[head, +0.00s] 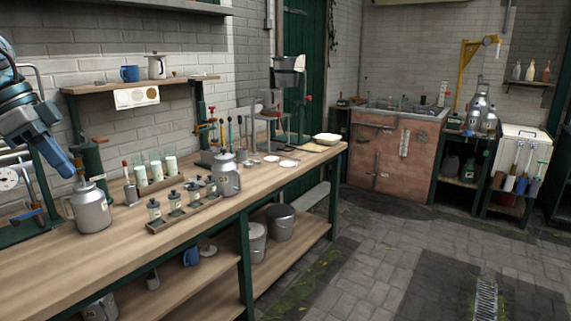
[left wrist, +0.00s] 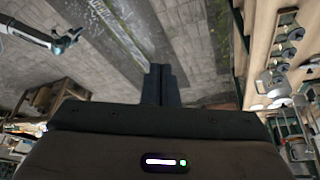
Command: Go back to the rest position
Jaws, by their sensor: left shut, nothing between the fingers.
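My left gripper (head: 78,172) hangs from my blue arm at the left edge of the head view, in the air above or near the metal can (head: 93,210). In the left wrist view its two dark fingers (left wrist: 160,84) are pressed together with nothing between them. Another arm of mine, the right one, shows at the upper left of the left wrist view, its gripper (left wrist: 66,42) small over the floor.
A long wooden bench (head: 130,253) runs along the left, bearing a second can (head: 226,178), a tray of small jars (head: 187,212) and glasses. A wall shelf (head: 110,87) holds a blue mug (head: 129,73). The paved floor (head: 370,245) at the right is clear.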

